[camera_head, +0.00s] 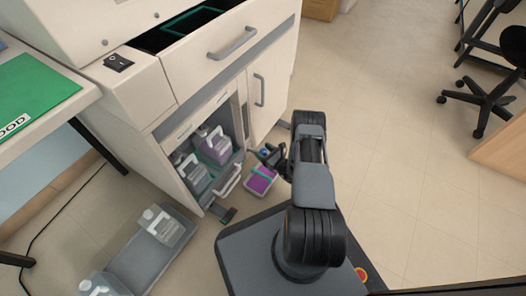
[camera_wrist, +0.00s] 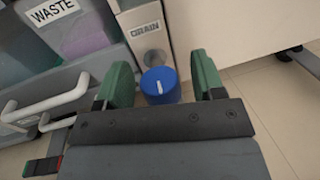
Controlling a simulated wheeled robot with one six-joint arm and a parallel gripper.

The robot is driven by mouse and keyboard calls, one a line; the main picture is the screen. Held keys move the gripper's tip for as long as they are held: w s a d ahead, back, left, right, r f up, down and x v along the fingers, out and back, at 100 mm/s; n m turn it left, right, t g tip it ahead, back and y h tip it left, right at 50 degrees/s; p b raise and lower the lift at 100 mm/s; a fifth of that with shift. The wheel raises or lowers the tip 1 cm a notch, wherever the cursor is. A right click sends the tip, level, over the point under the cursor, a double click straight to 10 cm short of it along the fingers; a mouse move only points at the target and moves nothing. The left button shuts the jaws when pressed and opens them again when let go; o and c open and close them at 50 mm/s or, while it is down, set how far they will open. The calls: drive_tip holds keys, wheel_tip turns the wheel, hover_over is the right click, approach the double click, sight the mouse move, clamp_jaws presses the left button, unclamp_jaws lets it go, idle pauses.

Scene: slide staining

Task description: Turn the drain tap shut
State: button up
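The drain tap is a round blue knob (camera_wrist: 160,86) with a short white line on top, below a plate labelled DRAIN (camera_wrist: 144,30) in the wrist view. The white line runs nearly up and down in that picture. My gripper (camera_wrist: 162,78) is open, with one green finger to the left of the knob and one to the right. Gaps show on both sides, and neither finger visibly touches it. In the head view my gripper (camera_head: 268,156) is low beside the cabinet front, and my arm partly blocks the view there.
A bottle labelled WASTE (camera_wrist: 85,25) with purple liquid stands left of the tap, near white handles (camera_wrist: 45,112). A tray with purple contents (camera_head: 261,181) sits on the floor below my gripper. A grey tray (camera_head: 140,268) holds bottles.

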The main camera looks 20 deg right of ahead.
drive_tip(key=c, duration=0.8)
drive_tip(key=shift+w+n+g+y, duration=0.1)
drive_tip(key=shift+n+g+y, duration=1)
drive_tip(key=shift+n+y, duration=0.65)
drive_tip(key=shift+m+y, duration=0.25)
drive_tip(key=o, duration=0.9)
drive_tip(key=p+v, duration=0.3)
drive_tip(key=v, duration=1.1)
drive_tip(key=shift+p, duration=0.3)
